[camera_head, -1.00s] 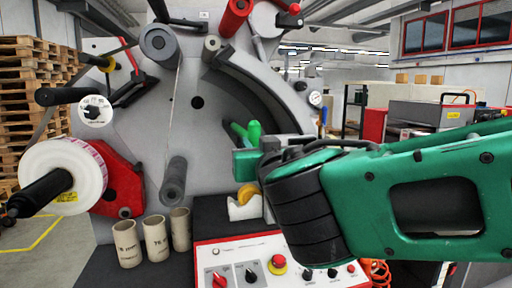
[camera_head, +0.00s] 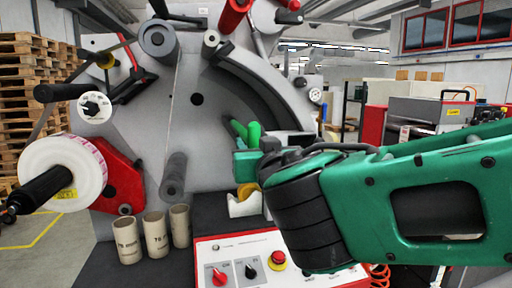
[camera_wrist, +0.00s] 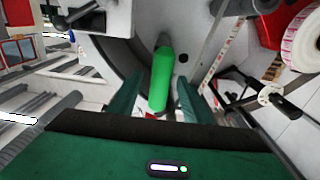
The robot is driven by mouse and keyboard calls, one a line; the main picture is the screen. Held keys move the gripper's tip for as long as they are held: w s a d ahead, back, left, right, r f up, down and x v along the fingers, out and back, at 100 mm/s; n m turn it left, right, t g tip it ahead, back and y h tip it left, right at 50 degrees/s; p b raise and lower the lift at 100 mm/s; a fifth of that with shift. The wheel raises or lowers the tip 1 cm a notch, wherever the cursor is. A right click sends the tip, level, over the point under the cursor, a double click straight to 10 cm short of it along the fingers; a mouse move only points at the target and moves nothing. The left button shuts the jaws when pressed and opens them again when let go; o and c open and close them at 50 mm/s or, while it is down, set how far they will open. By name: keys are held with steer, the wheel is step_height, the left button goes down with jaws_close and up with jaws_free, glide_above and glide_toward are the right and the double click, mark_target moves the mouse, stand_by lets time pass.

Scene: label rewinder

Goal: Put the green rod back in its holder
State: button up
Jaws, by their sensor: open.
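The bright green rod (camera_wrist: 160,80) shows in the wrist view between the two dark green fingers of my gripper (camera_wrist: 156,97). There is a gap on both sides of the rod, and the fingers are open. Its far end meets a grey cylindrical part by the machine's grey plate.
The grey rewinder plate (camera_head: 215,130) carries several rollers. A white label roll (camera_head: 90,190) is at left. Several cardboard cores (camera_head: 155,234) stand on the dark bench. A tape dispenser (camera_head: 243,205) and a control panel (camera_head: 230,250) lie below my gripper.

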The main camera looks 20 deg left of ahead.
steer(key=v, duration=1)
steer(key=w+d+f+m+g+h, duration=0.15)
steer(key=w+d+f+h, duration=0.3)
steer(key=d, duration=0.45)
steer(key=w+d+f+m+h, duration=0.3)
steer(key=w+d+f, duration=0.15)
steer(key=d, duration=0.45)
steer(key=d+f+m+g+h, duration=0.15)
steer(key=d+f, duration=0.25)
steer(key=d, duration=0.6)
steer(key=d+f+m+g+h, duration=0.1)
steer(key=d+f+g+h, duration=0.3)
steer(key=d, duration=0.6)
steer(key=s+d+f+m+g, duration=0.3)
steer(key=s+d+f+g, duration=0.35)
steer(key=s+d, duration=0.65)
steer(key=s+d+f+m+g+y, duration=0.1)
steer(key=s+f+y, duration=0.1)
steer(key=s, duration=0.5)
steer(key=s+d+f+m+g+y, duration=0.1)
steer(key=s+d+f+y, duration=0.1)
steer(key=s, duration=0.5)
steer(key=shift+f, duration=0.65)
